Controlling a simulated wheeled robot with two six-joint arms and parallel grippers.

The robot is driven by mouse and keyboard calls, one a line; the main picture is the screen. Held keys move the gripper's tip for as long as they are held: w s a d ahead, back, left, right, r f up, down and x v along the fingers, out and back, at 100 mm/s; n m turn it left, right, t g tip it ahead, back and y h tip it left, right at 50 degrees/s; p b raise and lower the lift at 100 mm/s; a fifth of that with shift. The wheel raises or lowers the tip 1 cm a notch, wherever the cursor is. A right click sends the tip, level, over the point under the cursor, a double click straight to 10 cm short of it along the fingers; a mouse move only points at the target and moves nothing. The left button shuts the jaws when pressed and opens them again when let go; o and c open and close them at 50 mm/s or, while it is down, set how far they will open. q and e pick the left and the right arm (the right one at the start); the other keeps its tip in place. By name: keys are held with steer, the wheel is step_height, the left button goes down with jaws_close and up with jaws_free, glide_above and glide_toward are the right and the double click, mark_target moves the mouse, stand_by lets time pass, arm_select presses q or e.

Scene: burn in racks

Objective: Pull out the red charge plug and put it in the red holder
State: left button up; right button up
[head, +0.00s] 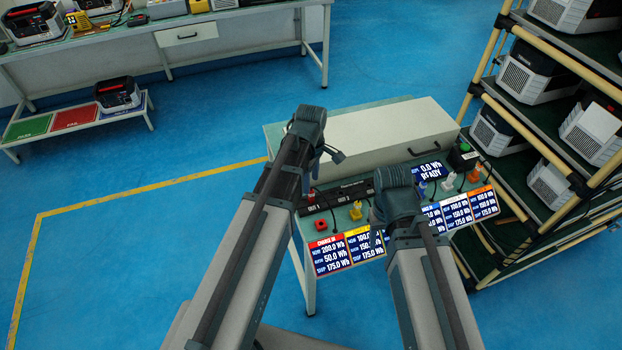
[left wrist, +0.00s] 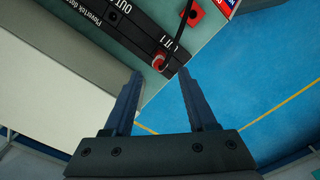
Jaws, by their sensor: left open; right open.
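The red charge plug (left wrist: 159,61) sits in the OUT 1 socket of a black power strip (left wrist: 122,18), with a black cable running from it. The red holder (left wrist: 196,12) is a small red block on the bench beside the strip; it also shows in the head view (head: 320,225), above the red CHARGE IN display. My left gripper (left wrist: 164,73) is open and empty, its fingers pointing toward the plug, which appears between and just beyond the fingertips. In the head view my left gripper (head: 327,156) is above the bench. My right gripper (head: 377,218) is over the front of the bench, its fingertips partly hidden.
A long pale box (head: 375,140) lies at the back of the bench. Yellow (head: 355,211), white (head: 449,181) and orange (head: 473,174) plugs or holders stand along it. A rack of power units (head: 550,130) stands at right. Blue floor is open at left.

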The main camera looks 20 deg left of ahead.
mark_target(311, 197)
arm_select(q)
step_height(311, 197, down, 6)
steer(key=b, duration=0.5)
jaws_close()
stand_by(0.4)
stand_by(1.3)
